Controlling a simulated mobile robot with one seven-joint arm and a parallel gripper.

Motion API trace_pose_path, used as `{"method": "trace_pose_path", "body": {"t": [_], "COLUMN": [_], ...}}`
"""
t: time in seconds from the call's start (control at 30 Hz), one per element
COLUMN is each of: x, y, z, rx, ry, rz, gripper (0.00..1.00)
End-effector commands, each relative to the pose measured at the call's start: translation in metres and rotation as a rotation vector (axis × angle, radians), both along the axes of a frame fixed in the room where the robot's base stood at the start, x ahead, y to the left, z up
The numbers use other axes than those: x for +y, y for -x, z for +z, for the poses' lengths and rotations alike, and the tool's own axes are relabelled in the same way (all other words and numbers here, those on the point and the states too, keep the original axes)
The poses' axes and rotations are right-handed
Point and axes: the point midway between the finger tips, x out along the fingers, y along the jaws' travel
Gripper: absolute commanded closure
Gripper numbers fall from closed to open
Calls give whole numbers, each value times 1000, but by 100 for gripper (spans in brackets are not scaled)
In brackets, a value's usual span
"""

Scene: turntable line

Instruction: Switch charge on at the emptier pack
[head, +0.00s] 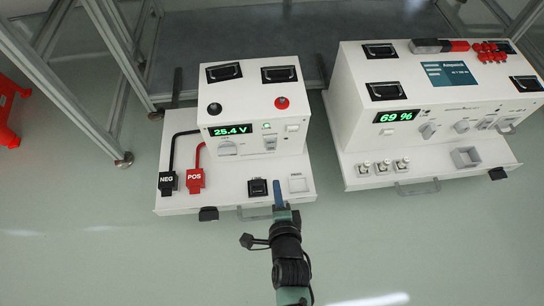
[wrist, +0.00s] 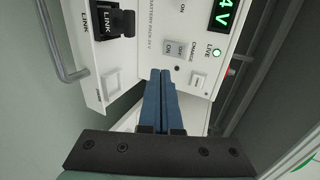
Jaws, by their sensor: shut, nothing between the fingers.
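The left pack (head: 250,165) is a white box with a green 25.4 V display (head: 231,129). The right pack (head: 430,142) has a green 69 % display (head: 396,116). In the wrist view, the left pack's CHARGE switch (wrist: 173,50), marked OFF and ON, sits beside a lit green LIVE lamp (wrist: 216,53); I cannot tell which way it is set. In the head view this switch (head: 270,142) is small. My gripper (head: 279,184) is shut and empty over the left pack's front shelf. Its blue fingertips (wrist: 160,73) show just below the switch, with contact unclear.
A black LINK part (wrist: 115,25) and a pale square panel (head: 298,185) are close by the fingers. Black NEG (head: 167,182) and red POS (head: 195,179) connectors lie on the left shelf. Metal frame legs (head: 122,158) stand left. Floor in front is clear.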

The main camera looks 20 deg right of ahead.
Motion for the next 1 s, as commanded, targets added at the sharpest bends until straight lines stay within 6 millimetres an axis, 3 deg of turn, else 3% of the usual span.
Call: {"method": "trace_pose_path", "body": {"t": [0.2,0.5,0.7,1.0], "x": [-12,-26,-31,-32], "y": [-41,-90,-108,-113], "z": [-25,-42,-43,-41], "rx": [-4,-5,-2,-1], "ry": [2,2,1,0], "rz": [0,0,1,1], "gripper": [100,100,100,100]}}
